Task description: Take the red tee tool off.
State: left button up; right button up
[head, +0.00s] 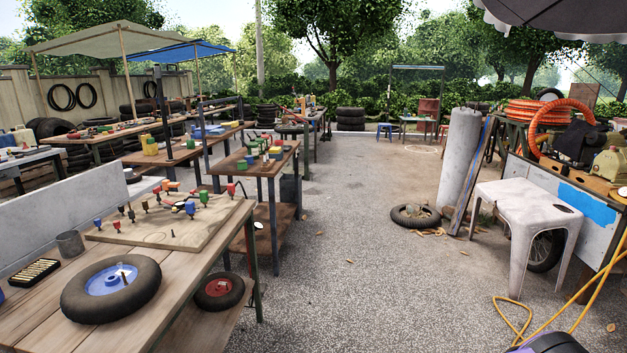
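A light wooden board (195,236) lies on the near left workbench (190,285) with several small coloured tools standing on it. Some have red tops: one stands at the board's right end, a red tool (231,189), and another red tool (143,192) stands towards the left. Others are blue, green, yellow or dark. They are too small to tell which one is the red tee tool.
A tyre with a blue hub (140,289), a grey cup (70,243) and a tray of small brass pieces (35,271) share the workbench. A white stool (525,205) stands right, beside the compressor cart. A tyre (415,217) lies on the ground. The middle gravel is open.

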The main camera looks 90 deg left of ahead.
aim_at(155, 190)
jog(key=u, duration=2.6)
jog(key=i, duration=2.8)
jog(key=u, duration=1.3)
